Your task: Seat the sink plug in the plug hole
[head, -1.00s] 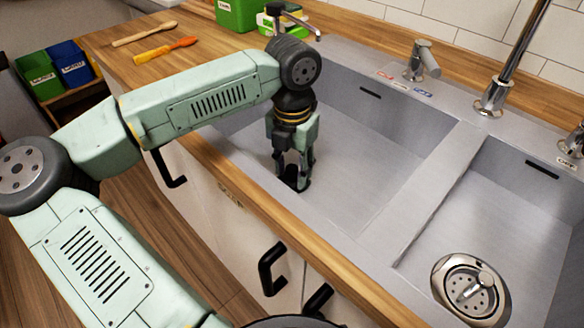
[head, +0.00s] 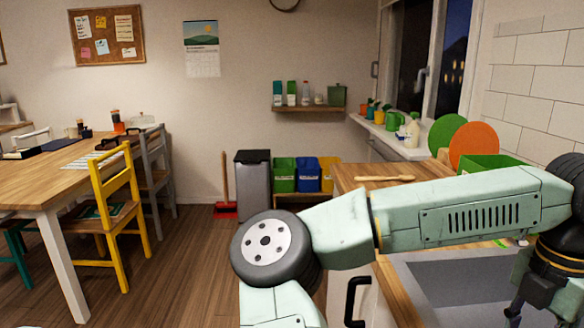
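The sink (head: 455,290) shows only in part at the bottom right, as a grey basin set in a wooden counter. My gripper (head: 530,312) hangs down over this basin at the right edge of the head view. Its fingertips run out of the bottom of the picture, so I cannot tell whether it is open, shut or holding anything. Neither the sink plug nor the plug hole shows in the present view.
The wooden counter (head: 400,300) edges the basin, with a wooden utensil (head: 385,178) at its far end. Green and orange discs stand by the wall. A bin (head: 253,185), colored boxes, and a yellow chair (head: 115,215) by a table are beyond. Wooden floor is free between.

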